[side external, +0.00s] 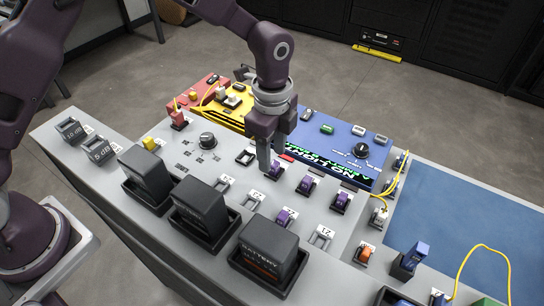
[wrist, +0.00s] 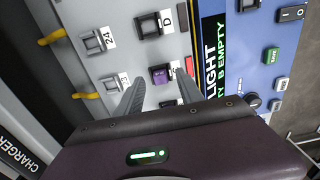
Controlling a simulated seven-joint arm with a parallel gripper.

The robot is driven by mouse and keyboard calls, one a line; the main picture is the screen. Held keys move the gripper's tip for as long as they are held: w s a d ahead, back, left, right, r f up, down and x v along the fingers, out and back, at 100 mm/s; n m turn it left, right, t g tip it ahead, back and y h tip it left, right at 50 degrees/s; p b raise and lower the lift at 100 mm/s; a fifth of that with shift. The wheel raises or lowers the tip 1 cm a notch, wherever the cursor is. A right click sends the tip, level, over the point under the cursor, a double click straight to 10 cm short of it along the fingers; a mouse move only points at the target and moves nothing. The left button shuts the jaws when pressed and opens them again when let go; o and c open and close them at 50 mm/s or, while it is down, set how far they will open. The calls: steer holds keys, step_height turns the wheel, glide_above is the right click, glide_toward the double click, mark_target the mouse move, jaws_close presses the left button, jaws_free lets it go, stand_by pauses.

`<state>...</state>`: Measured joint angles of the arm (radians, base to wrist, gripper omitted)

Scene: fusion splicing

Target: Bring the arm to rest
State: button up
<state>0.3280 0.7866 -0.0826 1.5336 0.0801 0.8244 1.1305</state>
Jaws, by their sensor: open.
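My gripper (side external: 266,160) hangs from my arm over the grey panel (side external: 177,156), close to a purple block seated in a slot. In the wrist view my gripper (wrist: 158,92) shows two grey fingers spread apart, with nothing held between them. The purple block (wrist: 160,75) lies just beyond the fingertips in that view. I cannot tell from these views whether a finger touches it.
Black battery blocks (side external: 203,208) stand along the panel's near edge. More purple blocks (side external: 307,184) sit in slots to the right. A blue unit (side external: 335,145) with a lit display stands behind. A yellow cable (side external: 466,262) loops over the blue mat (side external: 460,215).

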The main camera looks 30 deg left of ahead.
step_height(320, 180, up, 5)
steer(key=shift+r, duration=0.1)
steer(key=s+a+r+n+t, duration=0.1)
steer(key=s+a+r+n, duration=0.35)
steer(key=r, duration=0.25)
steer(key=s+a+r+n+t, duration=0.1)
steer(key=s+a+r+n, duration=0.3)
steer(key=r, duration=0.3)
steer(key=s+a+n+t, duration=0.1)
steer(key=s+a+n, duration=0.1)
steer(key=s, duration=0.3)
steer(key=s+a+n+t, duration=0.1)
steer(key=s+a+n, duration=0.2)
steer(key=s, duration=0.3)
steer(key=s+a+r+n+t, duration=0.1)
steer(key=s+a+n, duration=0.1)
steer(key=s+n, duration=0.2)
steer(key=shift+s+a+t, duration=0.3)
steer(key=shift+s+a, duration=0.1)
steer(key=shift+s, duration=0.65)
